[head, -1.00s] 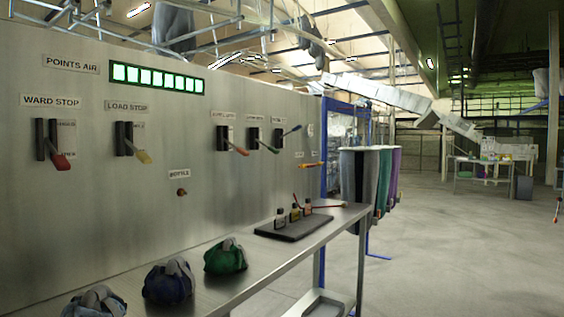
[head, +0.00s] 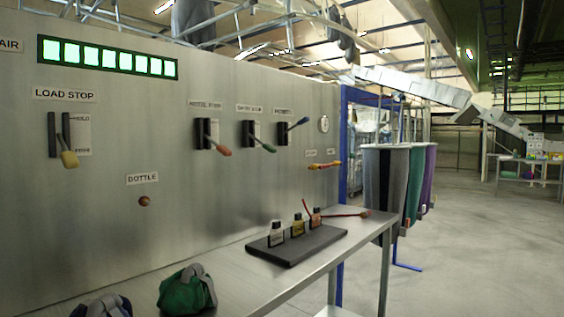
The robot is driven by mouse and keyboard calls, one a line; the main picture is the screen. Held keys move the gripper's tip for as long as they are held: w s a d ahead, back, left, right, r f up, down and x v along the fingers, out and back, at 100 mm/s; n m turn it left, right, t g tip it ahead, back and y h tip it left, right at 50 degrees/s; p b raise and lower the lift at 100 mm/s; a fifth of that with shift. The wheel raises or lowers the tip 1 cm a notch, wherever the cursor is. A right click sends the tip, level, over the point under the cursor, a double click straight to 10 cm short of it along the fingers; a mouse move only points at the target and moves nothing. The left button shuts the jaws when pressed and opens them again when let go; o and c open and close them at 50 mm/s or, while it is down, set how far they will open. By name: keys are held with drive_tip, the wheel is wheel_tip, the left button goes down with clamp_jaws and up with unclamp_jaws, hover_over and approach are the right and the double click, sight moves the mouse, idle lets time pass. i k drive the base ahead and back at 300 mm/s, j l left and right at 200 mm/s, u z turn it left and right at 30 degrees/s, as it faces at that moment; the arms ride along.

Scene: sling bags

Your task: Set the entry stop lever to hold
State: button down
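The entry stop lever is on the grey wall panel in the head view. The label above the middle lever of the right-hand group appears to read "ENTRY STOP" (head: 249,109), though it is small. That lever has a black slotted housing and a green handle (head: 268,148), which slants down to the right. Its position markings are too small to read. A lever with an orange-red handle (head: 223,151) is to its left, and one with a blue handle (head: 299,122), tilted up, is to its right. My gripper is not in view.
A metal bench (head: 345,232) runs below the panel, carrying a dark tray (head: 300,250) with small bottles and a green bundle (head: 187,289). The load stop lever (head: 69,158) is at left. Hanging bags (head: 385,185) stand beyond the bench; open floor lies at right.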

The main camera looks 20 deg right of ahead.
sight(269, 147)
drive_tip(key=i+l, duration=0.2)
drive_tip(key=l, duration=0.15)
drive_tip(key=i+l, duration=0.2)
drive_tip(key=l, duration=0.15)
drive_tip(key=i+l, duration=0.2)
drive_tip(key=l, duration=0.15)
drive_tip(key=i+l, duration=0.2)
drive_tip(key=l, duration=0.15)
